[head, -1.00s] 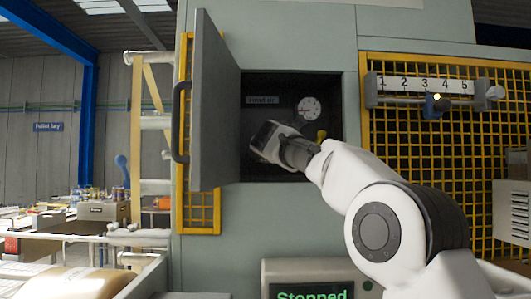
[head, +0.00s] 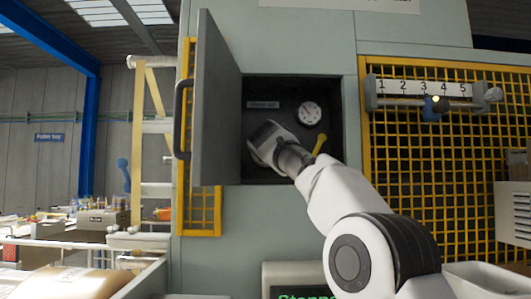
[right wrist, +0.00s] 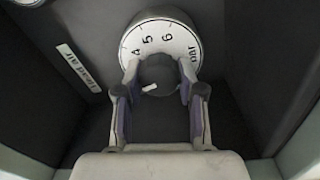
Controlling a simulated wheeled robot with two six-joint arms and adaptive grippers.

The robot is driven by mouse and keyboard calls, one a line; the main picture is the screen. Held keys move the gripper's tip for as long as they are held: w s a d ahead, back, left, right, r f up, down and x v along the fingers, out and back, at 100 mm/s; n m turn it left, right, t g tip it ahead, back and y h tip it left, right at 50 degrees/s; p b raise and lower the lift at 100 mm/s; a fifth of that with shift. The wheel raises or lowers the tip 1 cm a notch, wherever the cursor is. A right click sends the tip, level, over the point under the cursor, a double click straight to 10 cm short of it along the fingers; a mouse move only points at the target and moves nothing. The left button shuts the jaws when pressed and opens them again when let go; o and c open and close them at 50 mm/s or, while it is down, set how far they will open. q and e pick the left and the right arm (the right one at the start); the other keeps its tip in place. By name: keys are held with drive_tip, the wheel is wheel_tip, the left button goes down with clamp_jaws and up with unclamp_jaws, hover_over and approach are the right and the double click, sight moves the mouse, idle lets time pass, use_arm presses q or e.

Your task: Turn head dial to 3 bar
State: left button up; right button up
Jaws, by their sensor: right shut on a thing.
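The head air dial is inside the open cabinet. In the right wrist view its white scale plate (right wrist: 178,42) shows 4, 5, 6 and "bar", and its dark knob (right wrist: 157,72) has a white mark towards the left. My right gripper (right wrist: 160,105) has a finger on each side of the knob and is shut on it. In the head view my right gripper (head: 265,143) reaches into the cabinet and hides the dial. A round white gauge (head: 310,113) shows above right of it; its reading is too small to tell. My left gripper is not in view.
The grey cabinet door (head: 215,105) stands open at the left, close to my right gripper. A yellow lever (head: 321,140) is just right of my gripper, under the gauge. A numbered rail (head: 420,88) is on the yellow mesh at the right.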

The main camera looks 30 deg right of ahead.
drive_tip(key=shift+m, duration=1.2)
drive_tip(key=o, duration=1.1)
drive_tip(key=shift+o, duration=0.2)
drive_tip(key=shift+d, duration=0.1)
drive_tip(key=v, duration=0.7)
drive_tip(key=shift+s, duration=0.2)
